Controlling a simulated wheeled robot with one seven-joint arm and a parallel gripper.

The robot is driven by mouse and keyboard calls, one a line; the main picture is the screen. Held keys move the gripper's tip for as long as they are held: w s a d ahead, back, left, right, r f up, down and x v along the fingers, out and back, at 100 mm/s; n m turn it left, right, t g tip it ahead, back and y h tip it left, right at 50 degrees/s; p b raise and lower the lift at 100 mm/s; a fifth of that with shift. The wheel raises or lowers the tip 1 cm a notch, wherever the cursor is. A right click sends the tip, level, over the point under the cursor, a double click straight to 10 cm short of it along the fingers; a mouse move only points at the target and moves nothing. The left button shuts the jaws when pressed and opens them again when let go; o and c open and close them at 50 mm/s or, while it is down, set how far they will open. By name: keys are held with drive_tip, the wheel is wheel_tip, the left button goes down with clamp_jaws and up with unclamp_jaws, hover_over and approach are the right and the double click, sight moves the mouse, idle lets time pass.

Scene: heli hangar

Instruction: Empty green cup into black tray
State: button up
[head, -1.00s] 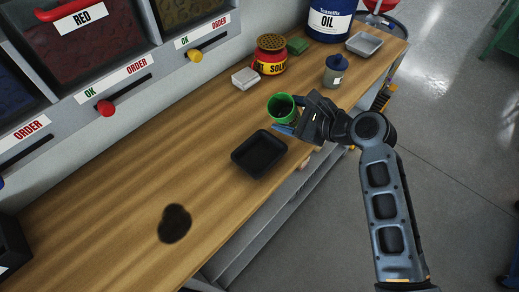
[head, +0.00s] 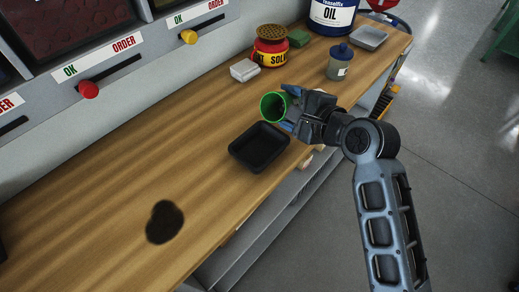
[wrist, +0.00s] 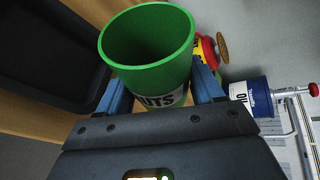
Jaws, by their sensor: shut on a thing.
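The green cup (head: 272,107) is held in my gripper (head: 288,108), whose blue fingers are shut on its sides. In the head view the cup is tilted, its mouth turned to the left, just above the far right corner of the black tray (head: 239,155). In the wrist view the green cup (wrist: 150,62) fills the middle between the fingers (wrist: 160,92), with part of a label reading "UTS". Its inside looks dark in the head view, and I cannot tell what is in it. The tray looks empty in the head view.
A dark stain (head: 165,222) lies on the wooden bench (head: 110,190). Behind the cup stand a white block (head: 244,70), a red and yellow pot (head: 270,47), a green block (head: 299,38), a jar (head: 339,63), an oil drum (head: 331,14) and a grey tray (head: 370,38).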

sight(278, 118)
drive_tip(key=shift+f+n+t+b, duration=0.3)
drive_tip(key=shift+n+b, duration=0.1)
drive_tip(key=shift+b, duration=0.6)
drive_tip(key=shift+r+n+t+b, duration=0.3)
drive_tip(key=shift+r+n+b, duration=0.15)
drive_tip(key=shift+b, duration=0.7)
drive_tip(key=s+a+r+n+t+b, duration=0.1)
drive_tip(key=b, duration=0.2)
drive_tip(key=shift+r+h, duration=0.1)
drive_tip(key=shift+h, duration=0.2)
drive_tip(key=shift+s+a+n+t+b, duration=0.15)
drive_tip(key=shift+s+n+t+b, duration=0.2)
drive_tip(key=shift+n+b, duration=0.4)
drive_tip(key=shift+w+r, duration=0.1)
drive_tip(key=shift+n, duration=0.3)
drive_tip(key=shift+a+r+n+t, duration=0.1)
drive_tip(key=shift+r+n+t, duration=0.15)
drive_tip(key=shift+n+t, duration=0.2)
drive_tip(key=shift+s+a+f+n+t+b, duration=0.15)
drive_tip(key=shift+s+f+n+t+b, duration=0.2)
drive_tip(key=shift+n+b, duration=0.5)
drive_tip(key=shift+s+a+r+n+t+b, duration=0.2)
drive_tip(key=shift+s+r+n+t+b, duration=0.1)
drive_tip(key=shift+n+b, duration=0.15)
